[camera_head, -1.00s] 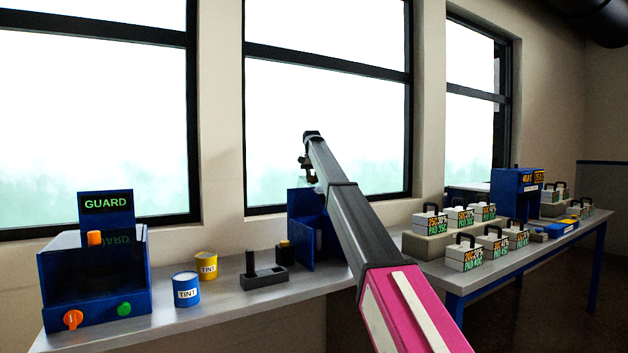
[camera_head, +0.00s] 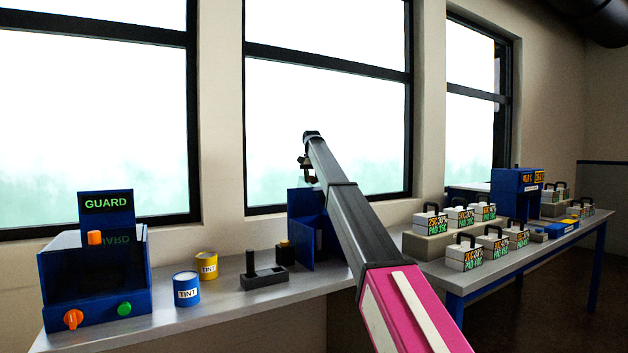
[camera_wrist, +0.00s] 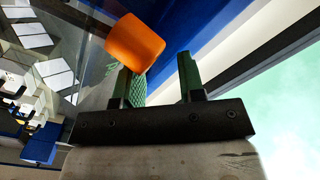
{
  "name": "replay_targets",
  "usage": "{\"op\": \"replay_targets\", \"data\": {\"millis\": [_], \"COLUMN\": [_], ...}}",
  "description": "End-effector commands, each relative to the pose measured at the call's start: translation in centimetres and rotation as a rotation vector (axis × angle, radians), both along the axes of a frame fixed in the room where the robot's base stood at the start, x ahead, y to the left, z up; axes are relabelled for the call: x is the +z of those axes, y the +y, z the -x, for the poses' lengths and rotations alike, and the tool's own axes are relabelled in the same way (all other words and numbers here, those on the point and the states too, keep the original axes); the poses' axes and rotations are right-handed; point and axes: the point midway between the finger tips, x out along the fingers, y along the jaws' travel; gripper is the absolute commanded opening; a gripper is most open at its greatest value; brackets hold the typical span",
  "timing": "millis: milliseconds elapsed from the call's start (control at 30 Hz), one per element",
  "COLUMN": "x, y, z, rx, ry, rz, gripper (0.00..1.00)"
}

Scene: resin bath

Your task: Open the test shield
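My gripper (camera_head: 306,172) is small and dark in the head view, at the far end of my arm, above the middle blue cabinet (camera_head: 304,240). In the wrist view my gripper (camera_wrist: 162,78) is open, with nothing seen held between its fingers. An orange block-like handle (camera_wrist: 135,43) is close by the left fingertip, mostly left of the gap; contact cannot be told. A clear pane (camera_wrist: 85,45), probably the test shield, is left of it, beside a blue surface (camera_wrist: 195,25). My arm hides part of this area in the head view.
A blue GUARD box (camera_head: 100,308) with an orange knob (camera_head: 73,319) and green button (camera_head: 124,309) stands left. Tint cans (camera_head: 186,290) (camera_head: 207,266) and a grey holder (camera_head: 264,278) are on the bench. Several white cases (camera_head: 464,258) stand right.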

Motion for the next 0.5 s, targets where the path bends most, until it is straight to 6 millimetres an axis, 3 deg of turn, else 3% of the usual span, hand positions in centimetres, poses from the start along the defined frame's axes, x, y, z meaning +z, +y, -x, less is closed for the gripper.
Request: {"op": "replay_targets", "data": {"millis": [33, 100, 500], "x": [-0.26, -0.21, -0.01], "y": [1.79, 1.77, 1.73], "z": [1.15, 1.14, 0.44], "rx": [0.018, 0.018, 0.015], "ry": [0.019, 0.018, 0.012], "rz": [-0.019, -0.019, -0.012], "gripper": [0.43, 0.58, 0.58]}}
